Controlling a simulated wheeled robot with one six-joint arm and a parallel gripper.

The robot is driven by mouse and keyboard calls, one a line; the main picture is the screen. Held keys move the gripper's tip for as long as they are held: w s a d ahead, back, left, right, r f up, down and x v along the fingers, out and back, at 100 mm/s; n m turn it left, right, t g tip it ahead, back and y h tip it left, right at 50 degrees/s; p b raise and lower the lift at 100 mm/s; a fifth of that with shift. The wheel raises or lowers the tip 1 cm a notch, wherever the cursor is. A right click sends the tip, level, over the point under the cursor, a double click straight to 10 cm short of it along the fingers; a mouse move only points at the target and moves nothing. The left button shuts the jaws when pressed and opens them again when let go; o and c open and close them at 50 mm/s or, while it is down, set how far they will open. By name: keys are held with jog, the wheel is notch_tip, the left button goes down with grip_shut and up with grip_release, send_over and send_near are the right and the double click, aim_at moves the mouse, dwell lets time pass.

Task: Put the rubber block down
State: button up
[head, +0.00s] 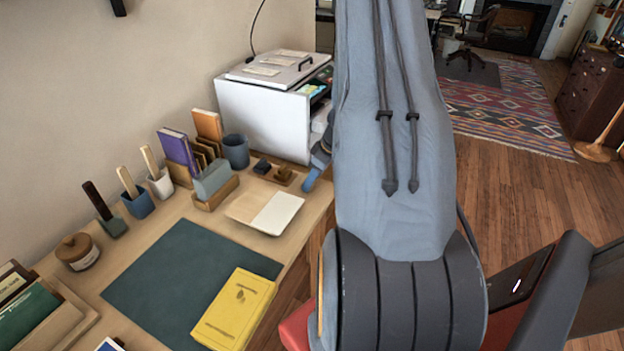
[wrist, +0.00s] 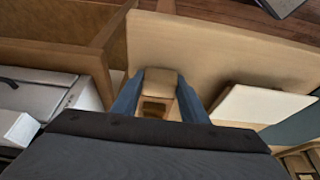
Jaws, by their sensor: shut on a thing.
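The rubber block (wrist: 160,82) appears in the wrist view as a small tan block between the two blue fingers of my gripper (wrist: 162,90). My gripper is shut on it, with a finger on each side. A pale wooden surface with a square recess (wrist: 154,107) shows just below the block; I cannot tell whether the block touches it. In the head view my gripper (head: 319,164) is at the desk's right edge, right of a small wooden tray (head: 266,178) holding dark and brown pieces. My arm covers much of it, and I cannot make out the block there.
The desk (head: 180,210) bears a cream dish (head: 277,214), a dark mat (head: 180,280) and a yellow book (head: 236,310). A blue-grey cup (head: 236,152), a book rack and a white box (head: 262,110) stand behind.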

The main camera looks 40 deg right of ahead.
jog(key=shift+f, duration=0.1)
jog(key=o, duration=1.1)
jog(key=shift+r+p, duration=0.25)
jog(key=shift+p, duration=0.05)
jog(key=b+v, duration=0.3)
jog(key=v, duration=0.8)
jog(key=shift+r, duration=0.4)
